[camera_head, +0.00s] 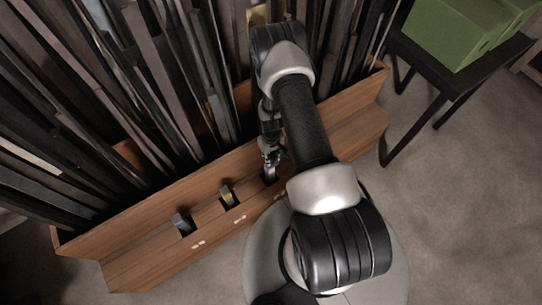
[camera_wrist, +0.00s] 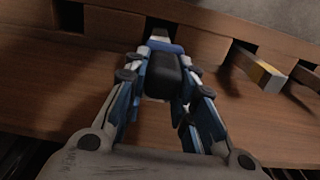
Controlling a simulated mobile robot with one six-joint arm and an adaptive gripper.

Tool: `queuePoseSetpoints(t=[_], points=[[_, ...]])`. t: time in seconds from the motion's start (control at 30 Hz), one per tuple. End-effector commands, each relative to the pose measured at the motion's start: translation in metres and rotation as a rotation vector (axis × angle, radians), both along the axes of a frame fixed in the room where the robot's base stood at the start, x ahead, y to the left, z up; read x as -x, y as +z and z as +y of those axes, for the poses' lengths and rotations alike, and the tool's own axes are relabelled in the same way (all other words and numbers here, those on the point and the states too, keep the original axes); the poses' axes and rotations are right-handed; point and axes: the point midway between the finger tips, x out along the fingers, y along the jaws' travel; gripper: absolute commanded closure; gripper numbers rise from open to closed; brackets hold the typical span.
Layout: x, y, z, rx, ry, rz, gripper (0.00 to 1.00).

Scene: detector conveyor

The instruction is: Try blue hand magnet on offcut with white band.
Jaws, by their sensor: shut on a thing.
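My gripper (camera_wrist: 164,84) is shut on a dark block with a blue far edge, which looks like the blue hand magnet (camera_wrist: 165,67). In the head view my gripper (camera_head: 270,158) is low at the front of the wooden rack. Just beyond the magnet, a small grey piece with a pale edge (camera_wrist: 160,34) shows in a slot; it may be the offcut with the white band. I cannot tell whether the magnet touches it. My gripper hides most of this spot in the head view.
An offcut with a yellow band (camera_wrist: 264,75) sticks out of the slot beside it. A bluish-grey-ended offcut (camera_head: 182,222) sits further left in the wooden rack (camera_head: 150,262). Long dark bars stand behind. Green boxes (camera_head: 448,32) stand on a dark table at the right.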

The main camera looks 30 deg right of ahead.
Motion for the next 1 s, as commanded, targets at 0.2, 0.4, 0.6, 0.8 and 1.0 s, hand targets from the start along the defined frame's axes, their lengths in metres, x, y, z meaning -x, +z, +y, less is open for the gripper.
queuePoseSetpoints(t=[0.2, 0.4, 0.6, 0.8, 1.0], points=[[-0.001, 0.016, 0.0, 0.001, 0.0, -0.002, 1.0], [-0.001, 0.028, 0.0, 0.0, 0.0, -0.001, 1.0], [-0.001, 0.04, 0.0, 0.0, 0.0, -0.001, 1.0], [-0.001, 0.052, 0.0, 0.0, 0.0, -0.001, 1.0], [-0.001, 0.063, 0.0, 0.0, 0.0, -0.001, 1.0]])
